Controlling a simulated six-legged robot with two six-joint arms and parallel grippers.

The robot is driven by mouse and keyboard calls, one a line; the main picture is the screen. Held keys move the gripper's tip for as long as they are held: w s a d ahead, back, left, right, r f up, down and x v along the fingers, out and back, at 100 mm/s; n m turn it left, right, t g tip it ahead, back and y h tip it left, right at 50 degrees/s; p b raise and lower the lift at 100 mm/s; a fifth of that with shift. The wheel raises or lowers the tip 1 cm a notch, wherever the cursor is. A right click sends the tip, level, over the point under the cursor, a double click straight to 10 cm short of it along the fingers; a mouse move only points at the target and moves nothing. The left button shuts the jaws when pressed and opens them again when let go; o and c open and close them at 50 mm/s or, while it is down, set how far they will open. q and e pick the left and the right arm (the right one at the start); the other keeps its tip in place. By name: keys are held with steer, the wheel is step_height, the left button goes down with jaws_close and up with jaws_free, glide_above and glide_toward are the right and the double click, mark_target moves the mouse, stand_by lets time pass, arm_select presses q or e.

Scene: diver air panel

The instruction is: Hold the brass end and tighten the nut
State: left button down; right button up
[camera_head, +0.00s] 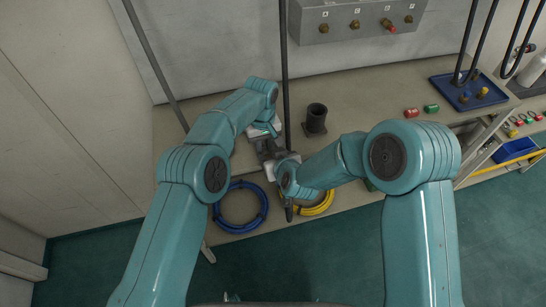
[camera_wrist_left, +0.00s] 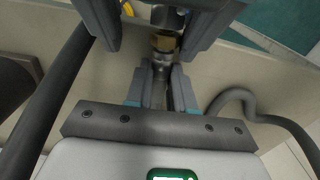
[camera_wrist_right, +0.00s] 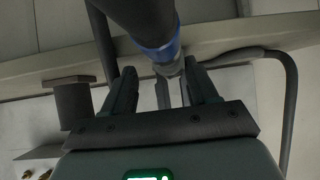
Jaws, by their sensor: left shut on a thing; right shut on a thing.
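My left gripper (camera_head: 266,150) and right gripper (camera_head: 284,182) are close together above the bench's front edge. In the left wrist view, a brass fitting (camera_wrist_left: 163,42) with steel parts sits in line with the left fingers (camera_wrist_left: 158,88), which are shut on the steel part (camera_wrist_left: 161,63) below it. The right gripper's fingers stand on both sides of the brass. In the right wrist view, the right fingers (camera_wrist_right: 165,90) are shut around a steel end (camera_wrist_right: 169,68) below a blue band on a dark piece. The fingers partly hide the joint, so I cannot tell how tight the nut is.
A blue coil (camera_head: 240,228) and a yellow coil (camera_head: 317,210) lie near the bench's front edge. A dark cup-like stand (camera_head: 316,118) is behind the grippers. A dark hose (camera_head: 284,70) hangs beside them. A grey panel (camera_head: 340,30) is on the wall; a blue tray (camera_head: 445,88) is right.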

steer(key=shift+w+r, duration=0.1)
steer(key=shift+r, duration=0.05)
steer(key=shift+v, duration=4)
steer(key=shift+o, duration=0.7)
steer(key=shift+a, duration=0.1)
steer(key=shift+a+n, duration=0.1)
steer(key=shift+n, duration=1)
steer(key=s+a+n+g+y, duration=0.2)
steer(key=s+a+n+y, duration=0.15)
steer(key=n, duration=1.25)
steer(key=d+r+n+g, duration=0.1)
steer(key=d+r+n, duration=0.1)
steer(key=d+n, duration=1)
steer(key=w+a+f+n, duration=0.1)
steer(key=w+a+f, duration=0.1)
steer(key=a, duration=0.1)
steer(key=w+a+f+n, duration=0.1)
steer(key=w+a+f, duration=0.1)
steer(key=a+f, duration=0.1)
steer(key=w+a+f+n, duration=0.1)
steer(key=w+a+f, duration=0.1)
steer(key=a, duration=0.2)
steer(key=shift+w+f+y, duration=0.2)
steer(key=shift+w+y, duration=0.05)
steer(key=shift+w, duration=0.1)
